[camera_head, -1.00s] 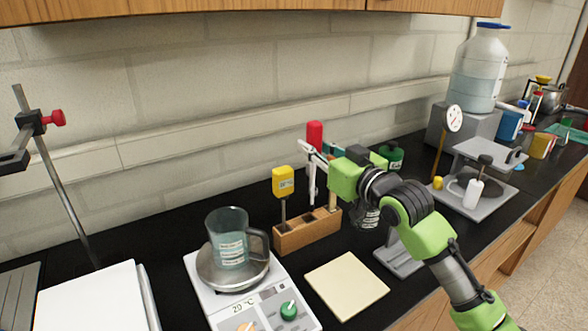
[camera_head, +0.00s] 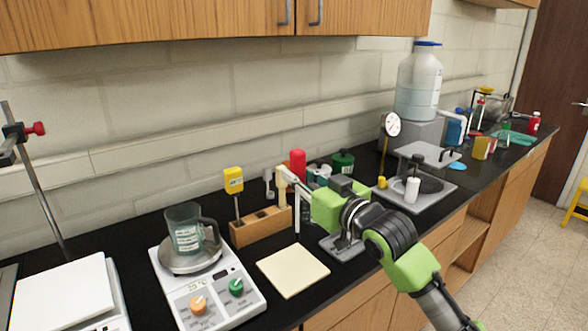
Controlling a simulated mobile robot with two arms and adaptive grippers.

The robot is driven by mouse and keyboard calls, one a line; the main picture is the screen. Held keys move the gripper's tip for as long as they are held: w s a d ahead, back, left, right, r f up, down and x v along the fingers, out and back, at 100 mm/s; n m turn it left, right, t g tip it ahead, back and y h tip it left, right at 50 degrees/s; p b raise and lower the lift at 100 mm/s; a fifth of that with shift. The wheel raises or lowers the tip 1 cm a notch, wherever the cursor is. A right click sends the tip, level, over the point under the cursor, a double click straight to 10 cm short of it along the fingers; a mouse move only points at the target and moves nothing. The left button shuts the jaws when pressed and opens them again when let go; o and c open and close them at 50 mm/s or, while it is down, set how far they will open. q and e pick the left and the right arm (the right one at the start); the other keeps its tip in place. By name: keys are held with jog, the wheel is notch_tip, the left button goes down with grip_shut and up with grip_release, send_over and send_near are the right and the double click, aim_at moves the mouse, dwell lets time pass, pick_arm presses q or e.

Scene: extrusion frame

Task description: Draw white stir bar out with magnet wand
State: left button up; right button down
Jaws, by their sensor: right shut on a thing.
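My right gripper (camera_head: 291,184) reaches in from the right and is shut on the magnet wand (camera_head: 297,166), whose red handle stands up behind the fingers. A clear beaker with a dark handle (camera_head: 187,238) stands on the hotplate stirrer (camera_head: 206,287) at the left, apart from the wand. The white stir bar cannot be made out. My left gripper is out of view.
A yellow-topped probe (camera_head: 233,180) stands in the rack between beaker and wand. A cream pad (camera_head: 292,271) lies in front. A green-lidded jar (camera_head: 343,162) and a dial-gauge stand (camera_head: 385,150) are behind and right. A clamp stand (camera_head: 40,185) rises at the left.

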jog(key=shift+s+d+f, duration=0.15)
jog(key=shift+s+f, duration=0.1)
jog(key=shift+f, duration=0.2)
jog(key=shift+s+d+f, duration=0.1)
jog(key=shift+s+f, duration=0.1)
jog(key=shift+f, duration=0.25)
jog(key=s+d+f+m+t+h, duration=0.1)
jog(key=s+d+f+m+h, duration=0.2)
jog(key=s, duration=0.8)
jog(key=s+d+f+m+t+h, duration=0.2)
jog(key=s+d+f+h, duration=0.5)
jog(key=s+d+f, duration=0.5)
jog(key=shift+d+f+m, duration=0.2)
jog(key=shift+d+m, duration=0.7)
jog(key=shift+d, duration=0.1)
